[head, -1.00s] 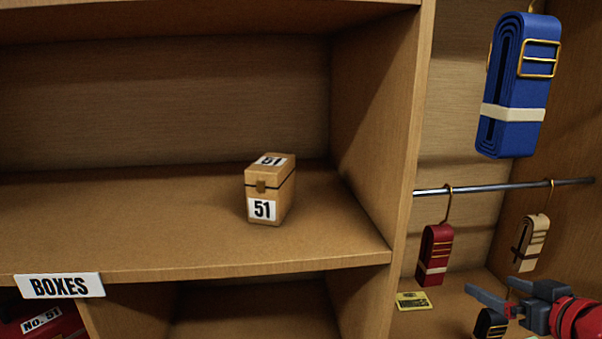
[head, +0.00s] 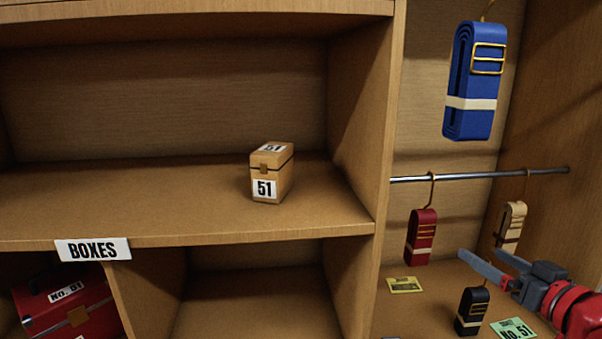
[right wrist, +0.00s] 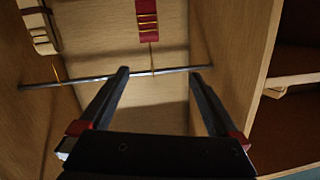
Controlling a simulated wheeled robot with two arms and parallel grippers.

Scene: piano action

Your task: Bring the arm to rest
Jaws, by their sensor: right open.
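My right gripper (head: 483,253) comes in from the lower right of the head view, in the compartment with the hanging rail. Its two grey fingers are apart, with nothing between them. In the right wrist view the open fingers (right wrist: 160,73) point towards the metal rail, with empty space between them. My left gripper is not in view.
A red strap bundle (head: 421,238) and a tan one (head: 511,226) hang from the rail (head: 475,176). A black bundle (head: 472,312) is below my fingers. A blue bundle (head: 473,85) hangs higher. Box 51 (head: 270,175) stands on the shelf (head: 150,205).

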